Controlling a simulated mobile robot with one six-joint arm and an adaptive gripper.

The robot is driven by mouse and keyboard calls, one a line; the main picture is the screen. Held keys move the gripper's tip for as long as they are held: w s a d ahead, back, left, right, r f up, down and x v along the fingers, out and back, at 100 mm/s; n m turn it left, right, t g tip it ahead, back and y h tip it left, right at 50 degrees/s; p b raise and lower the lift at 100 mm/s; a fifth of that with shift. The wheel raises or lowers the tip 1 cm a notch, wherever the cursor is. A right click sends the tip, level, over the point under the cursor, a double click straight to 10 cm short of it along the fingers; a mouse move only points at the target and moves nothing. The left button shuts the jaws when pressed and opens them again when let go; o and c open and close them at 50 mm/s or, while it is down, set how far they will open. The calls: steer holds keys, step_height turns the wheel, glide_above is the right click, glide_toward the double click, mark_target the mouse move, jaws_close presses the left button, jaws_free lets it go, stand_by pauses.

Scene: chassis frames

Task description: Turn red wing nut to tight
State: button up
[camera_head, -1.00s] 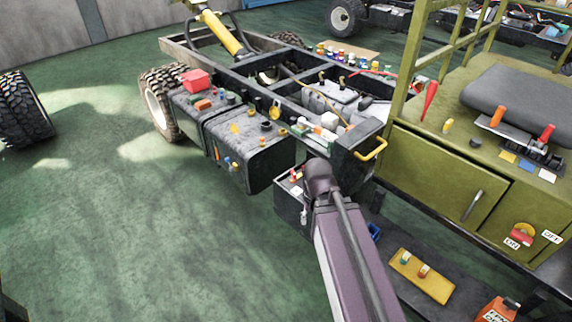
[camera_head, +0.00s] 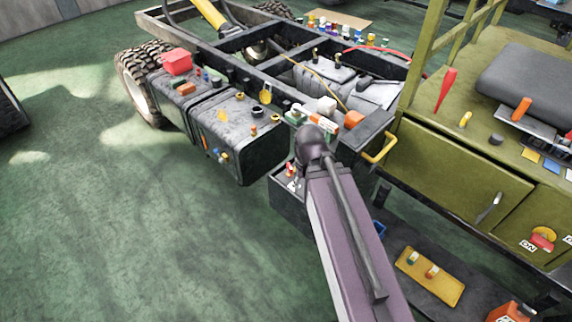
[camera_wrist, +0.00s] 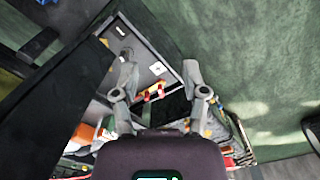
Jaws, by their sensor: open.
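A small red part with a yellowish part beside it, which may be the red wing nut (camera_wrist: 153,92), shows in the wrist view near a dark box. It lies between my gripper's fingers in the picture, and I see no contact. My gripper (camera_wrist: 160,77) is open, with its two grey fingers spread wide. In the head view, a small red piece (camera_head: 290,167) sits on top of the dark box (camera_head: 287,203) below the chassis frame. My arm hides part of that box and all of my gripper there. The nut's turn position is too small to tell.
A dark tank (camera_head: 238,135) with small fittings stands left of the box. A yellow handle (camera_head: 380,148) juts from the chassis end. An olive cabinet (camera_head: 455,178) stands at right, with a yellow plate (camera_head: 430,275) below.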

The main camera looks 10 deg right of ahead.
steer(key=shift+d, duration=0.25)
steer(key=o, duration=0.5)
steer(key=shift+w+d, duration=0.1)
steer(key=shift+d, duration=0.05)
steer(key=shift+o, duration=0.5)
steer(key=shift+w+f, duration=0.1)
steer(key=shift+w, duration=0.1)
steer(key=n+b, duration=1)
steer(key=n, duration=1)
glide_above(290, 165)
step_height(290, 165, down, 10)
steer(key=r, duration=0.1)
steer(key=shift+f, duration=0.25)
steer(key=shift+f, duration=0.1)
step_height(290, 165, down, 14)
steer(key=b, duration=1.3)
steer(key=shift+r, duration=0.2)
